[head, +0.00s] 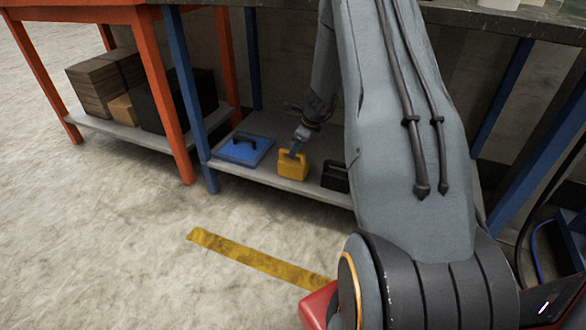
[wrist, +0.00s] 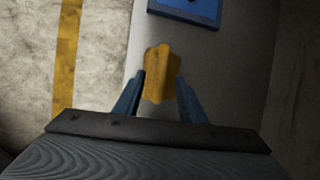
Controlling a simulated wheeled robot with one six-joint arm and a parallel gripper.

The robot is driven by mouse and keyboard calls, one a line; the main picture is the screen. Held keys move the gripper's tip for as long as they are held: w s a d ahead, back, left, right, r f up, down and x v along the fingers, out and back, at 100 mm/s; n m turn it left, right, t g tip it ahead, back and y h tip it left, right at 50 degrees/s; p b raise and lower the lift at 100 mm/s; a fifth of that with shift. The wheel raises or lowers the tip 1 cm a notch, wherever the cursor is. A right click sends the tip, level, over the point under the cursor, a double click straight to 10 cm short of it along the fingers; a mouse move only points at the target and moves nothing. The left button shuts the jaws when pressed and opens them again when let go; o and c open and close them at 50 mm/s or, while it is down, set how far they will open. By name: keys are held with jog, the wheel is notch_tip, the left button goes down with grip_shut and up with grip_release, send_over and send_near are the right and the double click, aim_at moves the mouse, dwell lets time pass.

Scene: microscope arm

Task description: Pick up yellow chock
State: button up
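The yellow chock (head: 292,168) stands on the low grey shelf (head: 265,184) under the workbench, with a handle-like top. In the wrist view the chock (wrist: 161,72) lies between the tips of the two blue fingers. My gripper (head: 294,150) reaches down to the chock's top from above. In the wrist view my gripper (wrist: 160,82) is open, one finger on each side of the chock. Whether either finger touches it is hard to tell. My arm hides part of the shelf in the head view.
A blue case (head: 243,149) lies left of the chock, and a black object (head: 335,177) stands to its right, partly behind my arm. Blue legs (head: 190,118) and the bench top (head: 497,22) frame the shelf. A yellow floor stripe (head: 255,258) crosses the clear floor in front.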

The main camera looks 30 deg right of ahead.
aim_at(294, 160)
jog(key=b+x, duration=0.2)
jog(key=x, duration=0.2)
jog(key=shift+w+d+f, duration=0.1)
jog(key=shift+w+f, duration=0.05)
jog(key=shift+f, duration=0.2)
jog(key=shift+r, duration=0.1)
grip_shut()
dwell(1.0)
